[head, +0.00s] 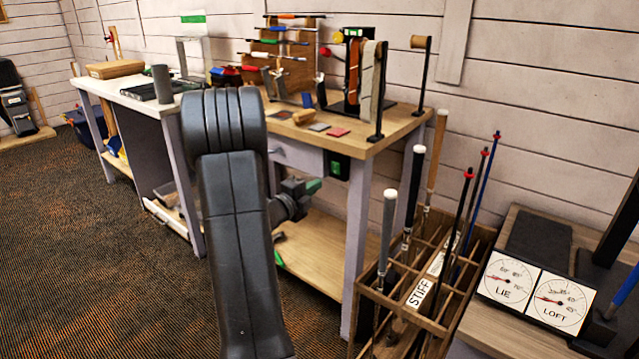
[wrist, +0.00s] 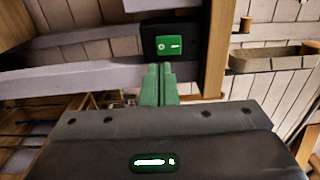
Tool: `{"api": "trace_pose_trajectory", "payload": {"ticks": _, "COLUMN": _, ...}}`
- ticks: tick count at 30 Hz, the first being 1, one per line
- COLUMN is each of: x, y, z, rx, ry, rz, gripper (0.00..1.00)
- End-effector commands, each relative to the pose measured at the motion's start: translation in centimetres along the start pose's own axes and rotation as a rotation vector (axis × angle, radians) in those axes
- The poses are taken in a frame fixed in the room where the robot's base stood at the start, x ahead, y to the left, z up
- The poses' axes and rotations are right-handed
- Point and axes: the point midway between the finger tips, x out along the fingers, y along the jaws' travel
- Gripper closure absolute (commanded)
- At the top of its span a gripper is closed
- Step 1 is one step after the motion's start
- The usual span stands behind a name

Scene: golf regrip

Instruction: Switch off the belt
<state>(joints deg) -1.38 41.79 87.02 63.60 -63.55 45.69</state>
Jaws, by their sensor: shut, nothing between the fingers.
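The belt (head: 369,85) is a beige loop on a dark stand at the right end of the workbench. A black switch box with a green face (head: 338,165) hangs under the bench's front edge. In the wrist view the green face (wrist: 168,46) carries a round pale mark and a short pale bar. My gripper (head: 313,186) has green fingers, closed together and empty, just left of and below the box in the head view. In the wrist view the gripper (wrist: 160,70) points at the box, its tips just below the green face. I cannot tell whether they touch it.
The wooden workbench (head: 410,122) has a leg right of the box and a lower shelf (head: 300,250). A wooden club rack (head: 455,300) with several upright shafts stands at the right. Carpet (head: 90,250) is clear at the left.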

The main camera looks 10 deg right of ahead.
Motion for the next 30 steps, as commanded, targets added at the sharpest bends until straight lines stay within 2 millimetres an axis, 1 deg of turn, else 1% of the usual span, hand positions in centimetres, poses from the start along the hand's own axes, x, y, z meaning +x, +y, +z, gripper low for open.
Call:
{"api": "trace_pose_trajectory", "payload": {"ticks": 1, "x": -1.0, "y": 0.0, "z": 0.1, "rx": -0.001, "ry": -0.004, "rz": 0.002, "gripper": 1.00}}
{"api": "trace_pose_trajectory", "payload": {"ticks": 6, "x": -4.0, "y": 0.1, "z": 0.1, "rx": 0.000, "ry": -0.004, "rz": 0.001, "gripper": 1.00}}
{"api": "trace_pose_trajectory", "payload": {"ticks": 9, "x": -5.4, "y": 0.2, "z": 0.1, "rx": 0.000, "ry": -0.004, "rz": 0.001, "gripper": 1.00}}
{"api": "trace_pose_trajectory", "payload": {"ticks": 12, "x": -6.3, "y": 0.3, "z": 0.1, "rx": -0.001, "ry": -0.003, "rz": 0.001, "gripper": 1.00}}
{"api": "trace_pose_trajectory", "payload": {"ticks": 16, "x": -6.8, "y": 0.3, "z": 0.1, "rx": 0.000, "ry": -0.001, "rz": 0.001, "gripper": 1.00}}
{"api": "trace_pose_trajectory", "payload": {"ticks": 25, "x": -6.7, "y": 0.4, "z": 0.0, "rx": 0.000, "ry": -0.001, "rz": 0.001, "gripper": 1.00}}
{"api": "trace_pose_trajectory", "payload": {"ticks": 28, "x": -6.4, "y": 0.4, "z": 0.0, "rx": 0.000, "ry": 0.000, "rz": 0.001, "gripper": 1.00}}
{"api": "trace_pose_trajectory", "payload": {"ticks": 30, "x": -5.9, "y": 0.4, "z": 0.0, "rx": 0.000, "ry": 0.000, "rz": 0.001, "gripper": 1.00}}
